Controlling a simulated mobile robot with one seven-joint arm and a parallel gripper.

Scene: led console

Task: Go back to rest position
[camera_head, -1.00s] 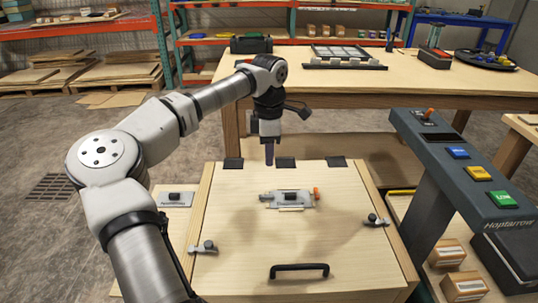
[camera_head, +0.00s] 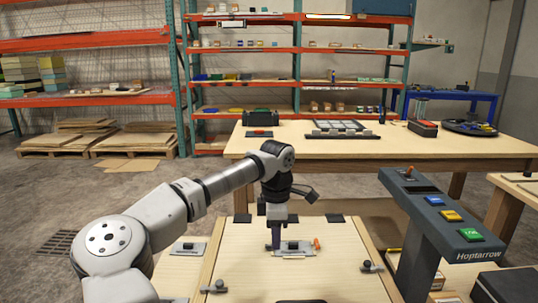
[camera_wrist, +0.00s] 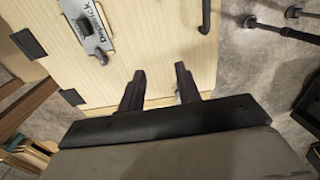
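My gripper (camera_head: 275,237) hangs pointing down over the wooden box lid (camera_head: 262,270), in front of the grey latch plate with the orange tip (camera_head: 297,246) as the head view sees it. In the wrist view, the two dark fingers of my gripper (camera_wrist: 160,84) stand apart with nothing between them, above the pale wood. The latch plate (camera_wrist: 90,30) also shows at the upper left of the wrist view. The lid lies closed, with its black handle (camera_wrist: 205,15) near the edge.
A dark console (camera_head: 440,215) with blue, yellow and green buttons stands close on the right. A long wooden table (camera_head: 385,150) with trays lies behind the box. Shelves (camera_head: 300,105) stand farther back. Concrete floor is open on the left.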

